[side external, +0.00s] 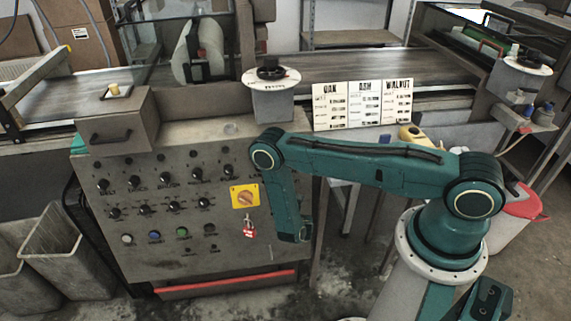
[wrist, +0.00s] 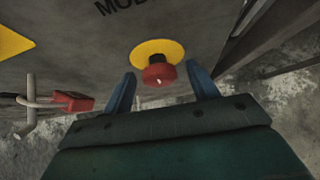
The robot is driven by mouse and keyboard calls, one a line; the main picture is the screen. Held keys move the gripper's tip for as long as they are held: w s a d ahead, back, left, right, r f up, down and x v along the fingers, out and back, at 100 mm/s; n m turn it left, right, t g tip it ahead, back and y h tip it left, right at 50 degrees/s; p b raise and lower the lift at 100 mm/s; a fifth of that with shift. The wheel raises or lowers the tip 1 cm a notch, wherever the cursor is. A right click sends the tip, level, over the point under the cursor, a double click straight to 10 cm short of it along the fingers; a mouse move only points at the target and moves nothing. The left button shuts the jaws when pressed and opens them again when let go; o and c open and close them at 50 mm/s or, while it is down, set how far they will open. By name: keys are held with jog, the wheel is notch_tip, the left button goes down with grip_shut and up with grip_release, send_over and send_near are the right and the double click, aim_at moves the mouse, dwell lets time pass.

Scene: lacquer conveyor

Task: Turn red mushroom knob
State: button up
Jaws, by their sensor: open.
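The red mushroom knob (wrist: 158,76) sits on a round yellow plate (wrist: 150,50) on the grey panel in the wrist view. My gripper (wrist: 161,71) is open, with one blue finger to the left of the knob and one to the right. I see gaps between the knob and both fingers, so it is not gripped. In the side external view my gripper (side external: 294,238) is low at the right part of the control cabinet's face (side external: 165,250). The knob is hidden behind my arm there, and the fingers do not show clearly.
A red padlock (side external: 249,232) hangs below a yellow rotary switch plate (side external: 245,196), left of my gripper. The padlock also shows in the wrist view (wrist: 74,100). Several black knobs fill the panel's left side. A metal frame leg (wrist: 246,40) stands close on the right.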

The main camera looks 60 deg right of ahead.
jog(key=shift+c, duration=0.2)
jog(key=c, duration=0.9)
jog(key=shift+c, duration=0.2)
jog(key=shift+s+d+f+m+t+y, duration=0.1)
jog(key=shift+m+t+y, duration=0.5)
jog(key=shift+m+t, duration=0.3)
jog(key=shift+s+d+m+t+y, duration=0.1)
jog(key=shift+m+t+y, duration=0.55)
jog(key=shift+m, duration=0.35)
jog(key=shift+t, duration=0.25)
